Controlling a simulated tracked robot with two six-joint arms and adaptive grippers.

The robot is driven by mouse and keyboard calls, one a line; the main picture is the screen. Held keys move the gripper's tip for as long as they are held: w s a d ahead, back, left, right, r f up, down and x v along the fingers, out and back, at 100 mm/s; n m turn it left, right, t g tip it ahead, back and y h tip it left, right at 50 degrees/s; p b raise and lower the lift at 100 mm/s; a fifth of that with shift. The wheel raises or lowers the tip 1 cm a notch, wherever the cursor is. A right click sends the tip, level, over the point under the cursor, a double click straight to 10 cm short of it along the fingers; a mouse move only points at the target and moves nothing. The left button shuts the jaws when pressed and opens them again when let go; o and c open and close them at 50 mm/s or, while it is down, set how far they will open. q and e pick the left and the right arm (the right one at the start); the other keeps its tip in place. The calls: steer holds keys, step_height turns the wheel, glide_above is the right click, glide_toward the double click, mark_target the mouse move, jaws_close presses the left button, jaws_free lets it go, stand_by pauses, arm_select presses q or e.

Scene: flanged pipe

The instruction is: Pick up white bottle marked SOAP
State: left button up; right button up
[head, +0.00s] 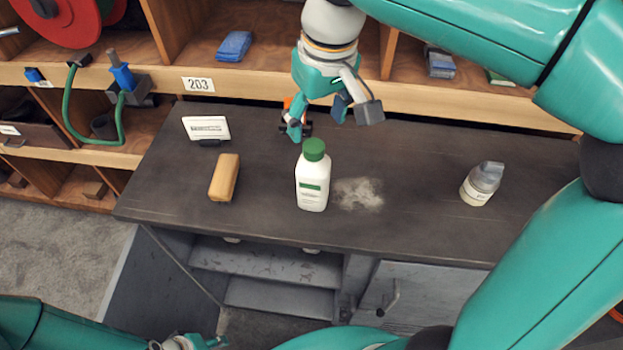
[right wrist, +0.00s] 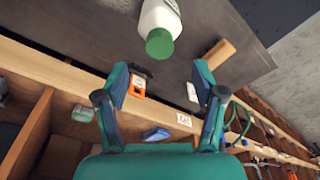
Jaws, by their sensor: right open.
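A white bottle (head: 313,188) with a green cap and a green-banded label stands upright near the middle of the dark bench top; its lettering is too small to read. In the right wrist view, the white bottle (right wrist: 161,18) shows at the top, its cap towards me, beyond the fingertips. My right gripper (head: 326,118) is open and empty, above the back of the bench, behind the bottle and apart from it. The open fingers also show in the right wrist view (right wrist: 160,74). My left gripper (head: 190,343) shows only partly at the bottom edge.
On the bench (head: 400,225) are a tan block (head: 224,178) left of the bottle, a small white sign (head: 206,128), a pale powdery patch (head: 357,193) and a grey-capped jar (head: 481,184) at right. An orange-and-black item (right wrist: 137,86) lies at the back. Wooden shelves stand behind.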

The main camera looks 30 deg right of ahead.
mark_target(314, 147)
steer(key=shift+w+f, duration=0.2)
steer(key=shift+f, duration=1.1)
steer(key=shift+w+f, duration=0.2)
steer(key=shift+f, duration=1.1)
steer(key=shift+w+f, duration=0.2)
steer(key=shift+f, duration=1.1)
steer(key=shift+s, duration=0.1)
jaws_close()
